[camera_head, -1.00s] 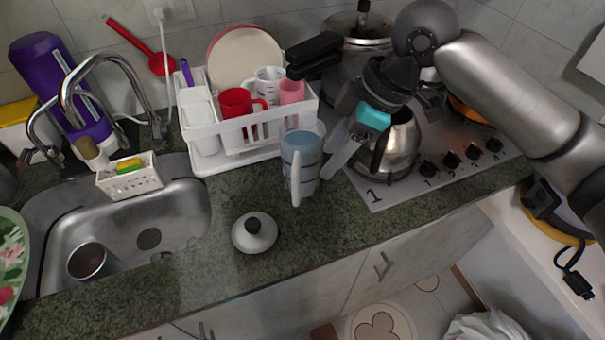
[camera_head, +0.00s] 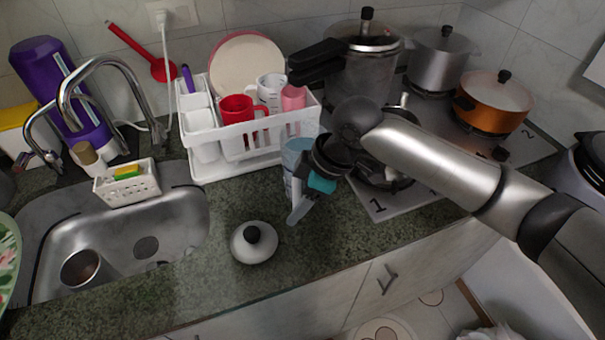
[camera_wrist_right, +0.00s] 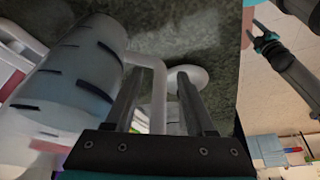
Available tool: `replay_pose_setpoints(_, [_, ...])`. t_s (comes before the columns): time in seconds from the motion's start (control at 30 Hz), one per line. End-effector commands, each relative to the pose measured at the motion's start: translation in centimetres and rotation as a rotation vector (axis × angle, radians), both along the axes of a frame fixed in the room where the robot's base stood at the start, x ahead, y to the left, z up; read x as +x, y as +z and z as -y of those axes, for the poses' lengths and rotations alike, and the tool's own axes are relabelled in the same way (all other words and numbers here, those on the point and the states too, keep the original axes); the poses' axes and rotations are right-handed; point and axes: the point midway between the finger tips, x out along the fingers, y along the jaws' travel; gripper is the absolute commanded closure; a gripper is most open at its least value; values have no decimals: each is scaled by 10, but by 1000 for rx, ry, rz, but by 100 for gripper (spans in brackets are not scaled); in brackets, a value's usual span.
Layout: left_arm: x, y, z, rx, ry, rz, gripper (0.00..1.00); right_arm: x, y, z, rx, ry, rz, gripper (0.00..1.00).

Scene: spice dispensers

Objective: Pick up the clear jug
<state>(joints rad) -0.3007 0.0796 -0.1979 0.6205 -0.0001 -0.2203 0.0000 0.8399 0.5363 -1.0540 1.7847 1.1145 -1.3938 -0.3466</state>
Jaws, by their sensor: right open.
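The clear jug (camera_head: 291,157) stands on the counter in front of the dish rack, its body bluish and see-through. My right gripper (camera_head: 296,207) is at the jug's front right side and hides much of it in the head view. In the right wrist view the jug (camera_wrist_right: 80,75) fills the left side, with dark marks on its wall. Its pale handle (camera_wrist_right: 158,88) shows between the two open fingers of my right gripper (camera_wrist_right: 158,80). Whether a finger touches the handle I cannot tell.
A kettle, partly hidden by my arm, and pots (camera_head: 365,75) are on the stove. The sink (camera_head: 130,240) is at left.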

Motion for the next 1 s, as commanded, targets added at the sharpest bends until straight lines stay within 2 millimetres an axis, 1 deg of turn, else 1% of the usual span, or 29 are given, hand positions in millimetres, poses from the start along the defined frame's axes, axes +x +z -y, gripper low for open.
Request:
replay_pose_setpoints(0.03, [0, -2, 0, 1, 0, 0, 50, 0, -6, -2, -1, 0, -1, 45])
replay_pose_setpoints(0.07, [0, -2, -1, 1, 0, 0, 50, 0, -8, -2, -1, 1, 0, 45])
replay_pose_setpoints(0.27, [0, -1, -1, 1, 0, 0, 50, 1, -8, -3, 0, 1, 1, 45])
replay_pose_setpoints(0.77, [0, -1, 0, 0, -2, 0, 50, 1, -7, -3, 0, 1, 1, 100])
replay_pose_setpoints(1.0, [0, -1, 0, 0, -3, 0, 50, 1, -7, -3, 0, 1, 1, 100])
